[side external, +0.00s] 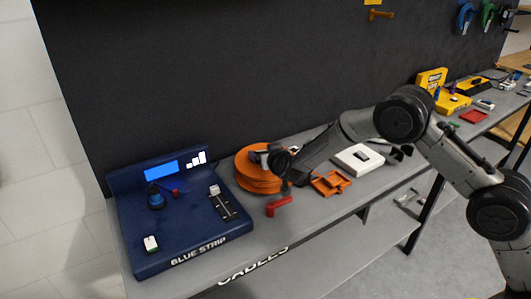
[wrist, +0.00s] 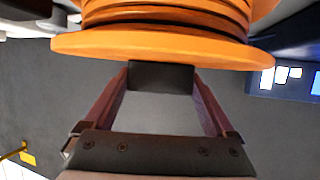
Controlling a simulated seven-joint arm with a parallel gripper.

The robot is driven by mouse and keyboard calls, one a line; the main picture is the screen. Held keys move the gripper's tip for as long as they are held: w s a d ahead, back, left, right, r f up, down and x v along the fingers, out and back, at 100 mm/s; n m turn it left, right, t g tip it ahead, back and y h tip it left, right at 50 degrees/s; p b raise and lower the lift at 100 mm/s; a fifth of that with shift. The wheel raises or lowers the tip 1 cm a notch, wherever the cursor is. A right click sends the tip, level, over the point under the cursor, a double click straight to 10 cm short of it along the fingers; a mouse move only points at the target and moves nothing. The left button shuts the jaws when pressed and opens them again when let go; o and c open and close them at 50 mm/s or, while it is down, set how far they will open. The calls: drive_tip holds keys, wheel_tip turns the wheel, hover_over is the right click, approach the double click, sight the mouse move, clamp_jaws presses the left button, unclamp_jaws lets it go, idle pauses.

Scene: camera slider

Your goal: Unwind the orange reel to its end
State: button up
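The orange reel (side external: 257,180) lies flat on the grey bench, just right of the blue panel. Its grooved rim and flange (wrist: 165,46) fill the top of the wrist view. My gripper (side external: 268,158) is over the reel's top. In the wrist view, my gripper's two reddish fingers (wrist: 161,82) stand apart on either side of a black block (wrist: 161,77) at the reel's flange. The block fills the gap between the fingertips, and the fingers appear closed on it. The arm hides part of the reel's right side in the side view.
A blue panel (side external: 190,238) with a screen stands left of the reel. A red bar (side external: 279,206) is near the bench's front edge. An orange tray (side external: 330,183) and a white box (side external: 358,159) lie to the right. A black wall (side external: 230,70) rises behind.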

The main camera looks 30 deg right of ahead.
clamp_jaws()
drive_tip(key=shift+r+n+y, duration=0.1)
drive_tip(key=shift+n+y, duration=0.2)
drive_tip(key=shift+r+n+t+y, duration=0.1)
drive_tip(key=shift+n+t+y, duration=0.2)
drive_tip(key=shift+n+y, duration=1)
drive_tip(key=o, duration=0.9)
unclamp_jaws()
drive_tip(key=shift+c, duration=0.2)
drive_tip(key=shift+s, duration=0.1)
